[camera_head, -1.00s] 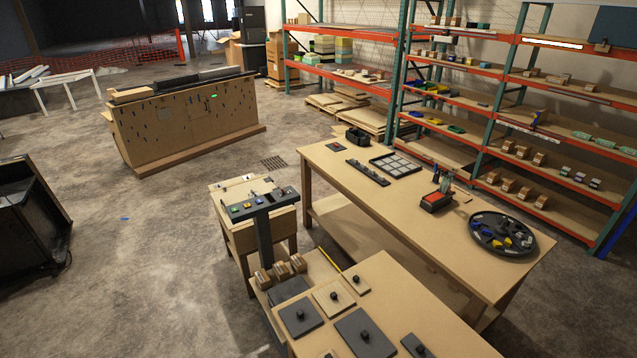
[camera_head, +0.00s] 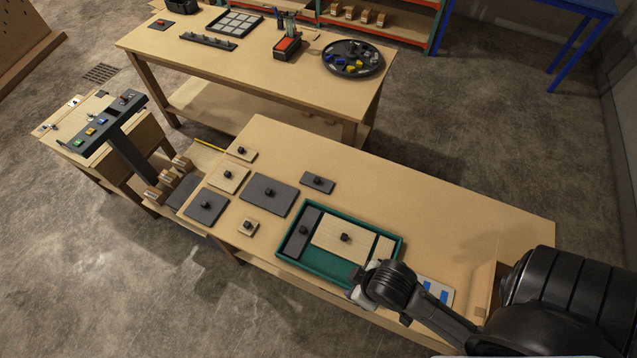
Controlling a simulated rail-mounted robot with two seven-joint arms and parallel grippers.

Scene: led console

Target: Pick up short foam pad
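Several flat pads with black knobs lie on the near table. The dark grey ones look like foam: a small short one (camera_head: 318,182), a large one (camera_head: 270,194) and a squarish one (camera_head: 206,205). A narrow dark pad (camera_head: 303,236) lies in the green tray (camera_head: 290,262). I cannot tell for sure which is the short foam pad. My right gripper (camera_head: 361,287) is over the tray's front right corner, apart from the dark pads. Its fingers are too small and partly hidden to tell open from shut. My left gripper is out of view.
Tan pads (camera_head: 228,178) lie among the dark ones, and a large tan pad (camera_head: 341,239) lies in the tray. A blue-and-white sheet (camera_head: 437,291) lies right of the tray. The table's far right is clear. A second table (camera_head: 240,73) stands behind.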

